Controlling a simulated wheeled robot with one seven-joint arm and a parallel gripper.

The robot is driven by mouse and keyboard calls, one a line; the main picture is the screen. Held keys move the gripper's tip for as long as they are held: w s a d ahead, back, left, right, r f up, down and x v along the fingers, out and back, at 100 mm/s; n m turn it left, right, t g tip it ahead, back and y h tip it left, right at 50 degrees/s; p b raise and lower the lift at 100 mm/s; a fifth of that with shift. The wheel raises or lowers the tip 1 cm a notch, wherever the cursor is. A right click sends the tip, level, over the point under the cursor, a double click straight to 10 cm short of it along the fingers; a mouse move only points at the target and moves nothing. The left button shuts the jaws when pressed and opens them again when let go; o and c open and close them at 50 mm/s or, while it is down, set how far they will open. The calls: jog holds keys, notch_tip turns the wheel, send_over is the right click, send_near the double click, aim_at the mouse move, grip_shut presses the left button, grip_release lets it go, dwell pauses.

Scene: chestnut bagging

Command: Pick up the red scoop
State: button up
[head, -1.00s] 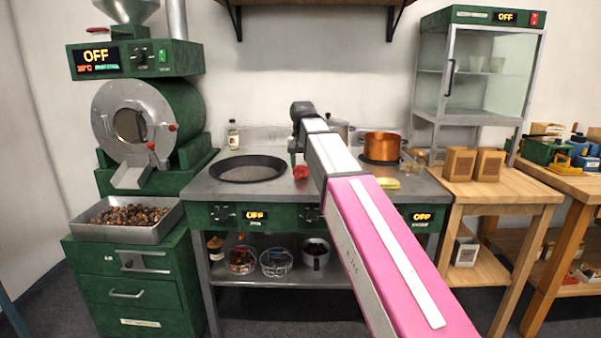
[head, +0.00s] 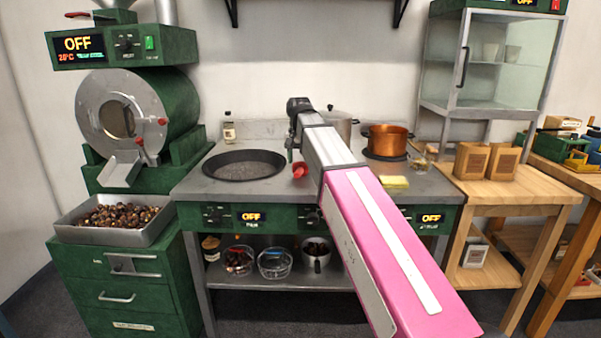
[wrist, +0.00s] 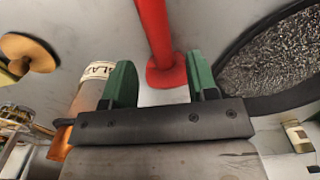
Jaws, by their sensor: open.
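The red scoop (head: 299,170) is on the metal counter (head: 335,178), just right of the dark pan, small and partly hidden by my arm. In the wrist view its red shaft (wrist: 159,30) runs down to a flared end that shows between my fingers. My gripper (wrist: 160,82) is open, with a green finger on each side of that flared end. I cannot tell how far beyond the fingertips the scoop is. In the head view my gripper (head: 290,150) is small and close to the scoop, mostly hidden by my wrist.
The dark pan (head: 244,165) lies left of the scoop and also shows in the wrist view (wrist: 270,60). A copper pot (head: 388,140), a steel pot (head: 340,125) and a yellow sponge (head: 394,182) stand to the right.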

aim_at(299, 169)
jog(key=shift+w+f, duration=0.1)
jog(key=shift+f, duration=2.65)
grip_shut()
